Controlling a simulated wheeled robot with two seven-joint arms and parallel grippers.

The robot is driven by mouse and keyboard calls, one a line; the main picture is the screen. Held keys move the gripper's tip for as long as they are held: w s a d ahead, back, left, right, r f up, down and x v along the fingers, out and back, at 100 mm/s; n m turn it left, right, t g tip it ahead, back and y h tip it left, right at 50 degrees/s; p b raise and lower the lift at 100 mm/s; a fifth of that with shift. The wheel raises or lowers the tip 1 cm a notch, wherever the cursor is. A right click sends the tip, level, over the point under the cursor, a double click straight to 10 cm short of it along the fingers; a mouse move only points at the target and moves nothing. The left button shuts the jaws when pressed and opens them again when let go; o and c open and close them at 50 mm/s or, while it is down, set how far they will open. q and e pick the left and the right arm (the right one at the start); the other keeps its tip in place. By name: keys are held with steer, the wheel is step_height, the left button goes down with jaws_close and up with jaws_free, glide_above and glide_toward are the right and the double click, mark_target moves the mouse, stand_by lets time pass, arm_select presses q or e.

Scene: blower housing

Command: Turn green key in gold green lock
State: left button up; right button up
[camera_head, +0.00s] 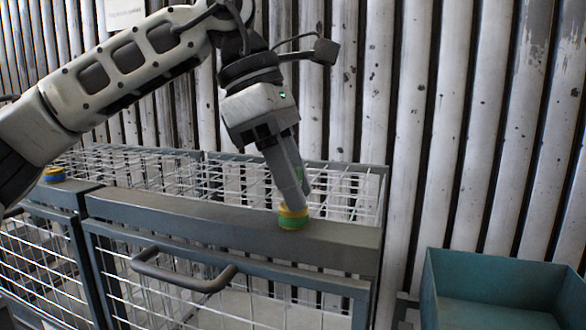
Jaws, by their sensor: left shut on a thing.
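The gold and green lock (293,218) sits on the top rail of the wire cage, near its right end. My left gripper (300,200) points down at the lock from above, with its fingertips at the lock's top. It is shut on the green key (306,178), of which only a small green part shows beside the fingers. The rest of the key is hidden by the fingers, so I cannot tell how deep it sits in the lock. My right gripper is not in view.
Another lock, yellow and blue (54,174), sits on the rail at the far left. The wire cage (230,230) has a dark handle (185,272) on its front. An empty teal bin (500,312) stands at the lower right. A corrugated wall (440,120) rises behind.

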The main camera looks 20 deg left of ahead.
arm_select(q)
steer(key=shift+m+g, duration=0.3)
steer(key=shift+m, duration=0.5)
steer(key=o, duration=1.1)
steer(key=shift+c, duration=0.2)
steer(key=shift+a+r, duration=0.15)
steer(key=shift+r, duration=0.45)
steer(key=v, duration=1.4)
steer(key=shift+a+r, duration=0.25)
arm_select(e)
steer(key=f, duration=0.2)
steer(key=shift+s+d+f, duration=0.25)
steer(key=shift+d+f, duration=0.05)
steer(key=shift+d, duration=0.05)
